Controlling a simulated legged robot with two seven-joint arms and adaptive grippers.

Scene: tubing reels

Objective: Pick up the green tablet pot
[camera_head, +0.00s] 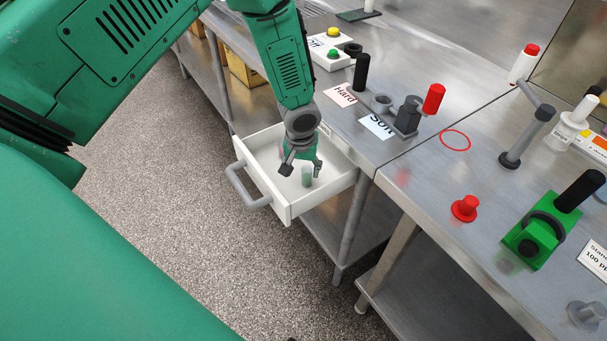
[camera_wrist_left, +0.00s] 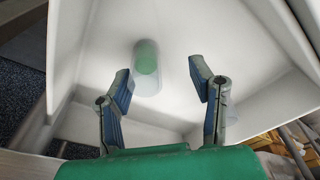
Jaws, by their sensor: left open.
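The green tablet pot (camera_head: 307,174) is a small pale green cylinder standing in the open white drawer (camera_head: 283,207). In the left wrist view the pot (camera_wrist_left: 146,58) shows its darker green top, and its lower part looks pale and see-through. My left gripper (camera_head: 302,170) reaches down into the drawer with its fingers apart. In the left wrist view the gripper's fingertips (camera_wrist_left: 158,72) lie to either side of the pot, which sits nearer the left finger and a little beyond the tips. No contact shows. My right gripper is not in view.
The drawer's grey handle (camera_head: 243,187) sticks out at the front. Drawer walls stand close around my left gripper. The steel bench (camera_head: 425,165) to the right carries a red knob (camera_head: 465,208), a green lever device (camera_head: 545,235) and a red ring (camera_head: 455,140).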

